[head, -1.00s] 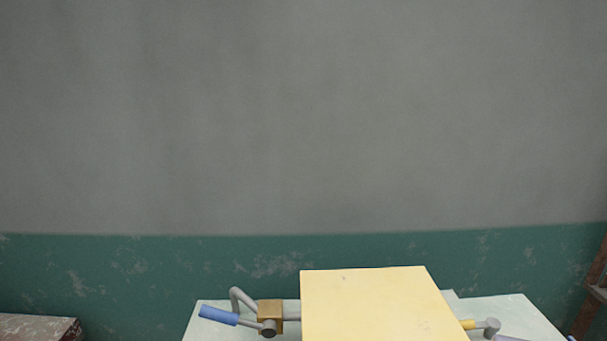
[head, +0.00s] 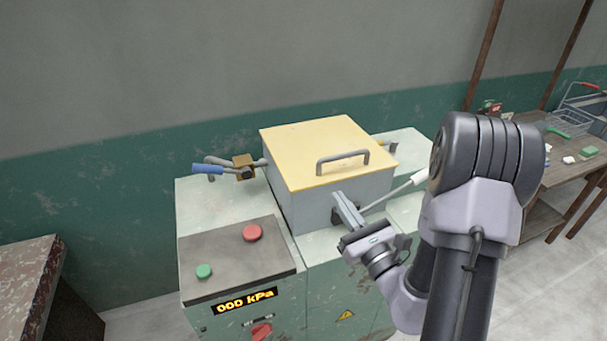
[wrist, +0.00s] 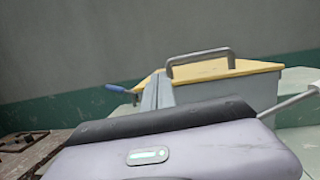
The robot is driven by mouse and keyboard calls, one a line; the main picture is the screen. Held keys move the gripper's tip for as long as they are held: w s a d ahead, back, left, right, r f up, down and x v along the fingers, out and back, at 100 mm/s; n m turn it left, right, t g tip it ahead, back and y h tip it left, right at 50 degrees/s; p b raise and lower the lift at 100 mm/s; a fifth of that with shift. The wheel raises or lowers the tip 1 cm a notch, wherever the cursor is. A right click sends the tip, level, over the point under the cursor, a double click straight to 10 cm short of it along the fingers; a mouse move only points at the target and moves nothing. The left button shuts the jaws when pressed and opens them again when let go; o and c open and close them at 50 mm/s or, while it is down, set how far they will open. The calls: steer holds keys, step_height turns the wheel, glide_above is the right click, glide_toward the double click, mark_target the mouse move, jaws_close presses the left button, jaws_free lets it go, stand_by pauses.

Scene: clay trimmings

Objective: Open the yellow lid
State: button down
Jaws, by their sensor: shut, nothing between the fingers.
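The yellow lid (head: 300,150) lies flat and closed on a grey box-shaped chamber (head: 312,210) on top of a pale green machine. A grey bar handle (head: 342,158) stands on the lid near its front right edge. The lid (wrist: 235,67) and its handle (wrist: 200,56) also show in the wrist view, beyond the fingers. My gripper (head: 345,208) is shut and empty. In the head view its fingers appear in front of the chamber's front face, lower than the handle. I cannot tell whether they touch the chamber.
A blue-handled valve (head: 225,169) is left of the chamber, and a white-tipped lever (head: 400,190) is at its right. A panel with a red button (head: 253,233) and a green button (head: 204,271) is in front, above a "000 kPa" display (head: 245,301). A cluttered wooden table (head: 555,175) stands at right.

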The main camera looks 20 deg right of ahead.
steer(key=w+d+m+h, duration=0.1)
steer(key=w+d+h, duration=0.1)
steer(key=w, duration=0.8)
steer(key=shift+d+m, duration=0.4)
steer(key=shift+r, duration=0.1)
